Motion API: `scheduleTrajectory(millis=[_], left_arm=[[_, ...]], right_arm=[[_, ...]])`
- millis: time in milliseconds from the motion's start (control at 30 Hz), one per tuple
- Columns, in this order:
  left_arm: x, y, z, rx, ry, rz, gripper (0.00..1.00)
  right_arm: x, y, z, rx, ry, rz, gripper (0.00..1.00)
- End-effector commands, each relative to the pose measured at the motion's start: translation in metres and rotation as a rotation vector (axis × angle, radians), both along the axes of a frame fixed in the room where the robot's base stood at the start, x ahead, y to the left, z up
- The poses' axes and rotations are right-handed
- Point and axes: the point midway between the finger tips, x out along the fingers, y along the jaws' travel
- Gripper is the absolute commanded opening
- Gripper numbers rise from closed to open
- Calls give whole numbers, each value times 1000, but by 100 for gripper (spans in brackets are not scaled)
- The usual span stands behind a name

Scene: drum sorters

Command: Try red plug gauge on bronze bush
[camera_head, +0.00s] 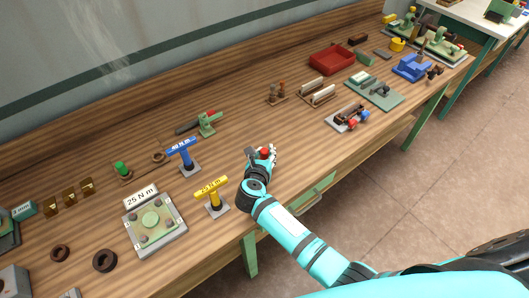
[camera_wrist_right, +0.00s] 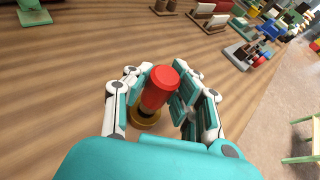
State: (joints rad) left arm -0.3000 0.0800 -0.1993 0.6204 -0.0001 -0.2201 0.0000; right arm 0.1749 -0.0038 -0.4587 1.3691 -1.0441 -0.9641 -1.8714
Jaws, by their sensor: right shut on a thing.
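The red plug gauge (camera_wrist_right: 160,88) is between the fingers of my right gripper (camera_wrist_right: 164,95), with its round red top facing the camera. In the head view the red top (camera_head: 264,152) shows among the fingers of my right gripper (camera_head: 263,157), low over the bench. The bronze bush (camera_wrist_right: 146,121) is a brassy ring on the bench at the gauge's lower end, partly hidden by the gauge and fingers. I cannot tell whether the gauge's end is inside the bush or just above it. My left gripper is not in view.
The wooden bench (camera_head: 245,118) is bare just around the gripper. A blue torque stand (camera_head: 183,150) and a yellow one (camera_head: 213,192) stand to its left. A green vise-like tool (camera_head: 207,122) is behind.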

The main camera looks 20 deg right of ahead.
Motion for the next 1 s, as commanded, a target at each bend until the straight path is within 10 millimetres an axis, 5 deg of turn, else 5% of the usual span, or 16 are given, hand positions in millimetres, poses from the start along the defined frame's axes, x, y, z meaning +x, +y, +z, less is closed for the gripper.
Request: scheduleTrajectory(millis=[1000], left_arm=[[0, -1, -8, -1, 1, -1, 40]], right_arm=[[0, 0, -16, 0, 0, 0, 0]])
